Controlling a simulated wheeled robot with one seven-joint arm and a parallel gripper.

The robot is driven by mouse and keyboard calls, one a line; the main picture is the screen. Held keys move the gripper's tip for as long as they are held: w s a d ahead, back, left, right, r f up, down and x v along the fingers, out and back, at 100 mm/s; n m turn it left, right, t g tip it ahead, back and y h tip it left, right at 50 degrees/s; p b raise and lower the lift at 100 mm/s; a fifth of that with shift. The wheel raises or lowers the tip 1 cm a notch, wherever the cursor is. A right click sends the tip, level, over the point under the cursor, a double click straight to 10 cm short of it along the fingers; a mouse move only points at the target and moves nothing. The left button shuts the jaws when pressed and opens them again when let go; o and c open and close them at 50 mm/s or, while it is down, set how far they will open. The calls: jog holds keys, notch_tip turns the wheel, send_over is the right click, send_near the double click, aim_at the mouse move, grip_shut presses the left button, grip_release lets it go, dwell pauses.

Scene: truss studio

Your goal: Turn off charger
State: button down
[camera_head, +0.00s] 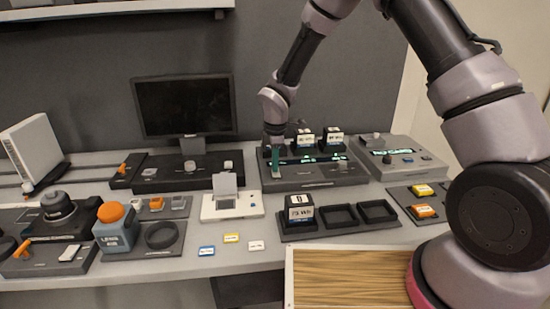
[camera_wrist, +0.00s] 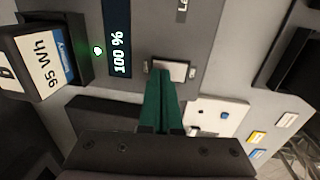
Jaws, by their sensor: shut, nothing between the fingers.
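The charger (camera_head: 330,176) is a dark grey unit on the table with two batteries (camera_head: 304,138) seated upright in it and lit green displays. In the wrist view a battery (camera_wrist: 47,68) marked 95 Wh sits beside a display (camera_wrist: 118,38) reading 100 %. A pale switch (camera_wrist: 171,71) in a small bracket lies past the fingertips. My gripper (camera_wrist: 160,80) is shut and empty, its green fingers together. The fingertips overlap the switch's near edge; I cannot tell if they touch. In the head view my gripper (camera_head: 275,168) is over the charger's left end.
A grey device (camera_head: 400,158) stands right of the charger. A battery (camera_head: 300,212) stands in the left slot of a black tray (camera_head: 323,226) in front. A white device (camera_head: 232,206) with a raised flap is at front left, with a monitor (camera_head: 185,106) behind.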

aim_at(276, 174)
jog(key=shift+f, duration=0.1)
jog(key=shift+w+f+g, duration=0.15)
jog(key=shift+f+g, duration=0.15)
jog(key=shift+g, duration=0.2)
jog(key=shift+s+d+f, duration=0.1)
jog(key=shift+s, duration=0.2)
jog(key=shift+s+d, duration=0.1)
jog(key=shift+s, duration=0.6)
notch_tip(276, 174, up, 12)
jog(key=shift+f, duration=0.25)
jog(key=shift+w+r, duration=0.1)
